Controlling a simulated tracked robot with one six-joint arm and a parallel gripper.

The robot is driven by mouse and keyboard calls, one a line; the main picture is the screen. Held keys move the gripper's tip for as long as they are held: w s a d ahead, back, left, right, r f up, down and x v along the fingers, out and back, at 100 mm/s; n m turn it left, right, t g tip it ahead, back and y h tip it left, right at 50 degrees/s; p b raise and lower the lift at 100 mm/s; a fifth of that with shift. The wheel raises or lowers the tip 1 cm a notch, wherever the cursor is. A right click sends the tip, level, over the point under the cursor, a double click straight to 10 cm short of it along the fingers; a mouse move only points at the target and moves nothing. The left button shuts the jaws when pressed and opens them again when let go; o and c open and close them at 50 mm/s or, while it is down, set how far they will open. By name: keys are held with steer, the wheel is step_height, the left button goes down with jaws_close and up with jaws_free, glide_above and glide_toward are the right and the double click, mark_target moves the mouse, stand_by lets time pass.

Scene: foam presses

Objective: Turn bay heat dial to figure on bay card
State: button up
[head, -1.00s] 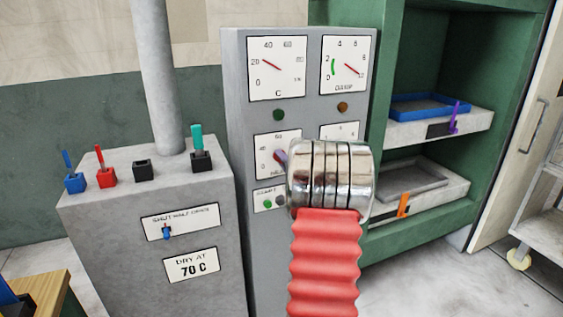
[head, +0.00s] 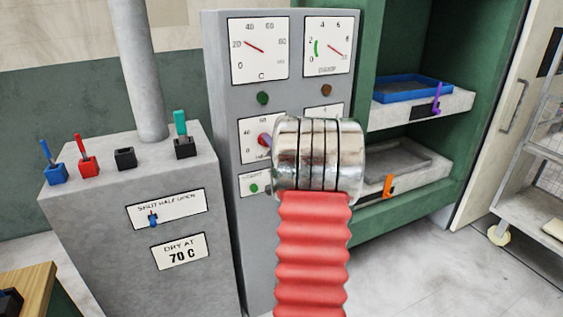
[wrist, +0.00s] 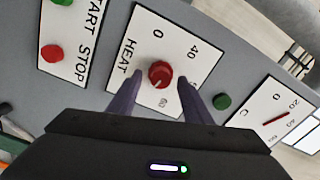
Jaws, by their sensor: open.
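The heat dial is a red round knob (wrist: 160,73) on a white plate marked HEAT (wrist: 186,30) in the wrist view. A pale mark shows at the knob's lower edge; its exact reading is unclear. My gripper (wrist: 159,80) is open, with one purple finger on either side of the knob; whether they touch it I cannot tell. In the head view the dial plate (head: 250,128) is partly hidden behind my silver wrist, as are most of my fingers.
A START/STOP plate (wrist: 68,38) with green and red buttons adjoins the dial. A green lamp (wrist: 222,101) and a C gauge (wrist: 280,112) lie on its other side. The cabinet (head: 85,235) carries coloured levers and a slider. Green shelves (head: 405,35) with trays stand right of the panel.

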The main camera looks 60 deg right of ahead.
steer(key=v, duration=1.1)
steer(key=shift+f, duration=0.2)
steer(key=n, duration=1.1)
steer(key=s+n, duration=0.1)
steer(key=n, duration=0.4)
steer(key=shift+a+r+n, duration=0.2)
steer(key=shift+r+n, duration=0.1)
steer(key=shift+w, duration=0.1)
steer(key=x, duration=1.3)
steer(key=shift+w+d, duration=0.25)
steer(key=shift+w, duration=0.05)
steer(key=shift+c, duration=0.6)
